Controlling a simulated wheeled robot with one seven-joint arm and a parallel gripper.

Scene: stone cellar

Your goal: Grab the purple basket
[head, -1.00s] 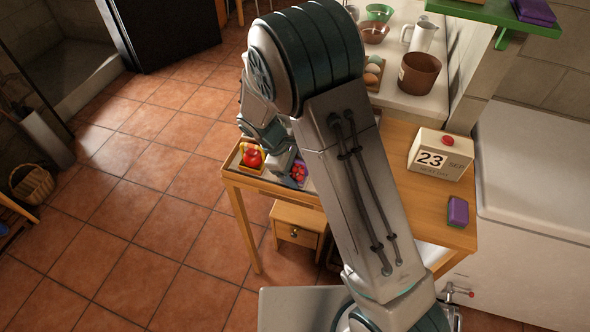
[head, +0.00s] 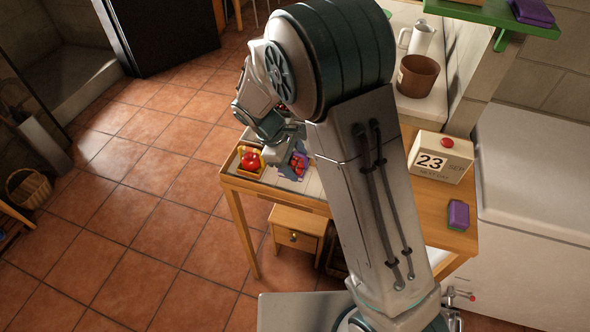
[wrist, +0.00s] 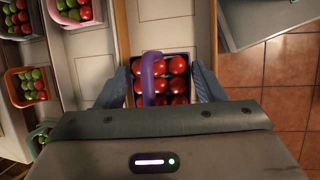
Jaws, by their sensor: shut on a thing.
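The purple basket (wrist: 147,75) holds several red round fruits and has an arched purple handle. In the wrist view it sits between the two blue fingers of my gripper (wrist: 161,84), which is shut on it. In the head view the basket (head: 301,165) shows just right of my gripper (head: 286,158), over the left end of the wooden table, partly hidden by my arm. I cannot tell whether its underside touches the tabletop.
A yellow basket with red contents (head: 250,162) stands left of my gripper. The wrist view shows a pink basket (wrist: 75,20) and an orange basket (wrist: 28,88) at left. A calendar block (head: 440,158) and a purple sponge-like block (head: 458,214) are on the table's right.

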